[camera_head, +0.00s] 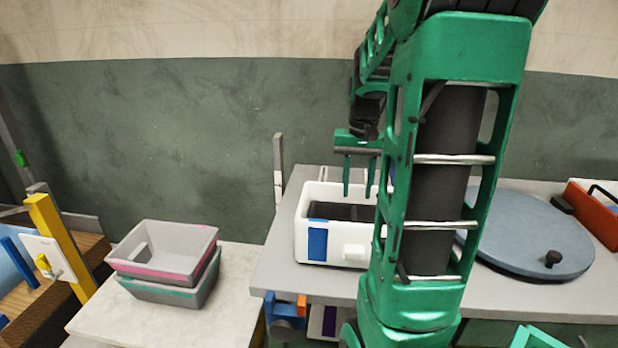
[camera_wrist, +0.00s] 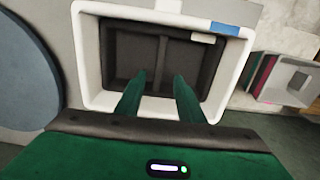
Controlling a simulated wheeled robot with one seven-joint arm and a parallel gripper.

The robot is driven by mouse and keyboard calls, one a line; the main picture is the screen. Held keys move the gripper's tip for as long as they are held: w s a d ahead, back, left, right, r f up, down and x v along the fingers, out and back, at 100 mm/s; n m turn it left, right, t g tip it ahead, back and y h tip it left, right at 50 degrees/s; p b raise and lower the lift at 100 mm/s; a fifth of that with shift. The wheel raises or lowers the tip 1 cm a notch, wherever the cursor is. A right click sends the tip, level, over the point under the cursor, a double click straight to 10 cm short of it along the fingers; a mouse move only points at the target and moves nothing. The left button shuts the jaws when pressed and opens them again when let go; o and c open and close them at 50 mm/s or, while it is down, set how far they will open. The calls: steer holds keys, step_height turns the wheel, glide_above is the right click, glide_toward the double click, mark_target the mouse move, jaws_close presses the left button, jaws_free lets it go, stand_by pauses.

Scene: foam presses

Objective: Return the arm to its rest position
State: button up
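My gripper (camera_head: 358,176) hangs over a white box (camera_head: 340,258) with a blue patch on its front and a dark inside. My green arm rises in front of the box and hides its right part in the head view. In the wrist view the two green fingers (camera_wrist: 158,85) are apart, with nothing between them. They point at the box's dark, divided inside, framed by its white rim (camera_wrist: 88,70). The fingertips appear above the box; I cannot tell exactly how far.
Two stacked grey trays (camera_head: 165,250), with pink and teal bands, stand on a pale table (camera_head: 100,318) at left. A round blue-grey lid (camera_head: 525,235) with a black knob lies on the bench right of my arm. A thin grey post (camera_head: 279,165) stands behind the bench's left end.

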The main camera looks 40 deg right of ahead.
steer(key=shift+a, duration=0.1)
steer(key=shift+n, duration=0.8)
steer(key=s+a, duration=0.1)
steer(key=a, duration=0.1)
steer(key=s+a, duration=0.2)
steer(key=a, duration=0.1)
steer(key=s+a, duration=0.1)
steer(key=a, duration=0.2)
steer(key=shift+s+f, duration=0.1)
steer(key=shift+s, duration=0.3)
steer(key=s+a+f+n, duration=0.2)
steer(key=s+a+f, duration=0.1)
steer(key=s+a, duration=0.5)
steer(key=shift+s+a+f, duration=0.15)
steer(key=shift+s, duration=0.25)
steer(key=shift+c, duration=0.5)
